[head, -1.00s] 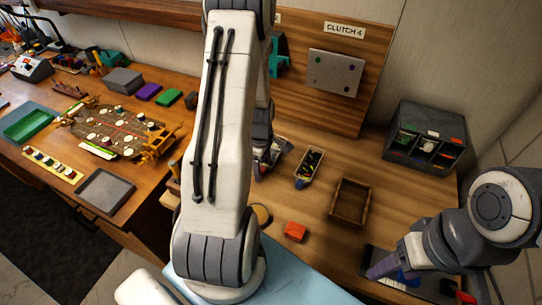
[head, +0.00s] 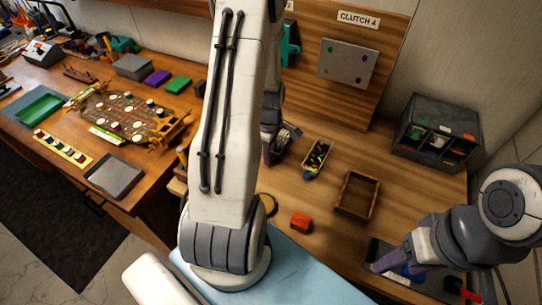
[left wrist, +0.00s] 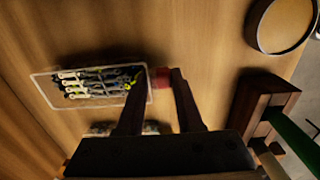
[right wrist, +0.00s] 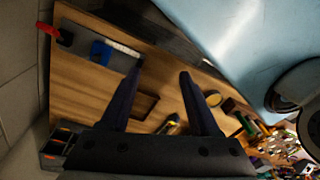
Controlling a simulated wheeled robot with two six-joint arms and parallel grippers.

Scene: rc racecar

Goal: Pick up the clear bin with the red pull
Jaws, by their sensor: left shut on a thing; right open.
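The clear bin (left wrist: 88,95) shows in the left wrist view as a shallow see-through tray holding several small metal tools. Its red pull (left wrist: 161,77) lies between the fingertips of my left gripper (left wrist: 158,74), which is shut on it. The bin appears to rest on the wooden bench. In the head view the bin (head: 290,137) is partly hidden by my left arm, and its pull is not visible. My right gripper (right wrist: 161,78) is open and empty above the right part of the bench.
Another bin (head: 317,155) with dark and yellow items stands just right. A wooden tray (head: 357,195), a red block (head: 301,221) and a grey cubby organizer (head: 437,132) are also on the bench.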

